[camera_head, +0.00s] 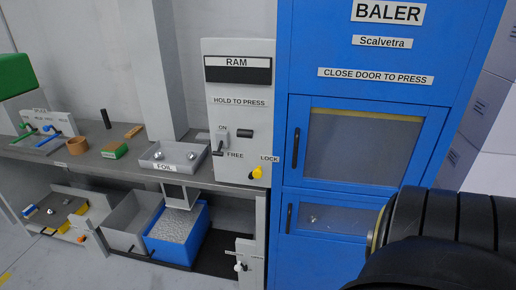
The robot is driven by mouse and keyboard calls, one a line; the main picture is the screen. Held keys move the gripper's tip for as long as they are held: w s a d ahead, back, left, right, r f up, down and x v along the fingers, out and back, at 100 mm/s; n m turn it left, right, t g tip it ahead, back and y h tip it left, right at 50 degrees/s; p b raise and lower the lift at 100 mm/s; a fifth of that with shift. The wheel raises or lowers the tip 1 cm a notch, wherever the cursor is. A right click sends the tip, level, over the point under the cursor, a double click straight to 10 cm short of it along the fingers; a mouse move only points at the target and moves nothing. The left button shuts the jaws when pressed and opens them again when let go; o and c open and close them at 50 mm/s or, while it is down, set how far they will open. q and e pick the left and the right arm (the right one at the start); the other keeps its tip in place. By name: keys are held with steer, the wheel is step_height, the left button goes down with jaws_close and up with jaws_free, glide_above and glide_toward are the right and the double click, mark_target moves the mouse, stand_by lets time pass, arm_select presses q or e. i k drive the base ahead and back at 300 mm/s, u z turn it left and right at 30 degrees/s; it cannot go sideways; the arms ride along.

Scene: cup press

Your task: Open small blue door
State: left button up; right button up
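The small blue door (304,234) is low on the front of the blue baler (370,93), below a larger blue door (303,174). It looks shut, flush with the cabinet. It has a black upright handle (289,217) at its left edge and a clear window (335,220) with a small shiny thing behind it. A thick black part of my arm covers the lower right of the view and hides the door's right end. Neither of my grippers shows.
The larger door has its own black handle (295,148). Left of the baler stands the grey RAM panel (239,120) with a lever and a yellow lock knob (257,172). A grey bench holds a foil tray (174,156); a blue bin (204,243) stands below.

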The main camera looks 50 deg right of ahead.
mark_target(290, 205)
steer(key=z, duration=0.65)
steer(key=i, duration=1.05)
steer(key=z, duration=1.05)
